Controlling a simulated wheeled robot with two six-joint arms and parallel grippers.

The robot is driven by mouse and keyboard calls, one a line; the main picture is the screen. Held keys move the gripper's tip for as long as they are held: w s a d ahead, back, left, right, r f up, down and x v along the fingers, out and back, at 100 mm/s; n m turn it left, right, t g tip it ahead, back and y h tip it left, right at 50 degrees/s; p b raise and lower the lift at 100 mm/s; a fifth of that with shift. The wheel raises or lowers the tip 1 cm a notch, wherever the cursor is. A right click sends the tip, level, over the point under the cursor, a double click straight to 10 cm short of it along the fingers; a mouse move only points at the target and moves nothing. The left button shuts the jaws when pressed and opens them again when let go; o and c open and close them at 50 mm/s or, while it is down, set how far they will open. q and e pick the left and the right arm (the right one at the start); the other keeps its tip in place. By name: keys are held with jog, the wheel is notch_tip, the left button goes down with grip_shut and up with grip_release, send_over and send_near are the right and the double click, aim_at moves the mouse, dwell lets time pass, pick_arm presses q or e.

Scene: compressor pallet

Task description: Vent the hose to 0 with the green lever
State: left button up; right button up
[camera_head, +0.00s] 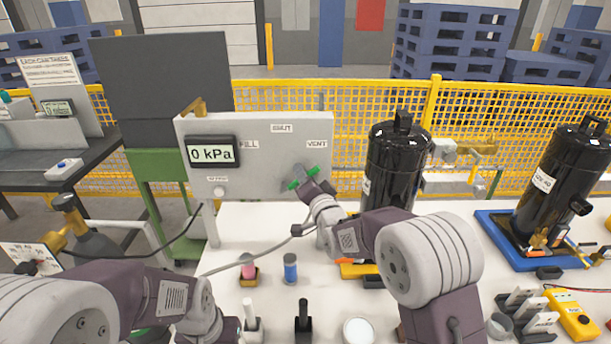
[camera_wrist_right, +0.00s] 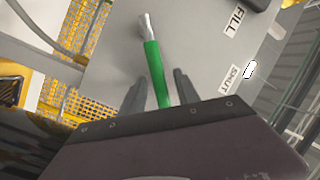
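The grey panel (camera_head: 262,140) carries a display (camera_head: 211,154) that reads 0 kPa and labels FILL, SHUT and VENT. The green lever (camera_head: 294,185) is on the panel's right part, below the VENT label (camera_head: 317,144). My right gripper (camera_head: 303,178) is at the lever and hides its middle. In the right wrist view the green lever (camera_wrist_right: 154,68), with a silver end, lies between my right fingers (camera_wrist_right: 159,86). The fingers stand apart, with gaps on both sides of it. My left gripper (camera_head: 229,331) is low over the table; its fingers cannot be made out.
A hose (camera_head: 250,252) runs across the white table. A black tank (camera_head: 396,165) stands right of the panel, another (camera_head: 566,185) on a blue tray (camera_head: 500,228) at far right. Small pink and blue items (camera_head: 290,268) stand before the panel. A yellow meter (camera_head: 572,314) lies at front right.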

jog(key=shift+c, duration=0.4)
grip_shut()
dwell(1.0)
